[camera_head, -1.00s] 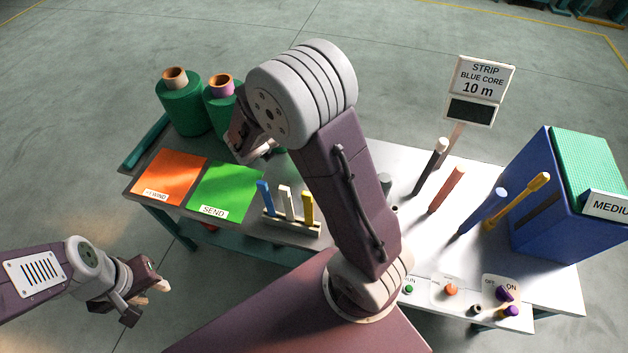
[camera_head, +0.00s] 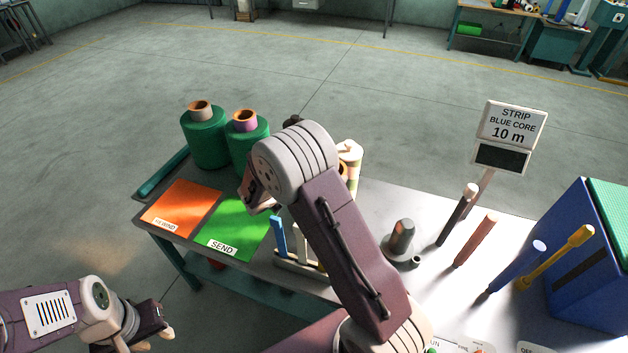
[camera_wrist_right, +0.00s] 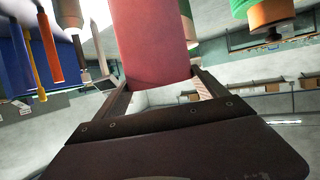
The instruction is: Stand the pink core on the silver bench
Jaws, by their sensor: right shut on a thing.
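A pink core (camera_wrist_right: 155,40) fills the top middle of the right wrist view, between the two fingers of my right gripper (camera_wrist_right: 160,82), which is shut on it. Its far end is cut off by the frame. In the head view my right arm hides this gripper and the core. The silver bench (camera_head: 425,202) stretches across the middle and right of the head view, with bare surface around a dark grey spindle. My left gripper (camera_head: 158,325) hangs at the lower left, clear of the bench; its finger gap is unclear.
Green rolls (camera_head: 204,140) stand at the back left, beyond orange (camera_head: 180,208) and green (camera_head: 235,225) mats. A grey spindle (camera_head: 402,238), upright posts (camera_head: 475,240), a sign (camera_head: 511,127) and a blue box (camera_head: 590,270) stand right of my right arm.

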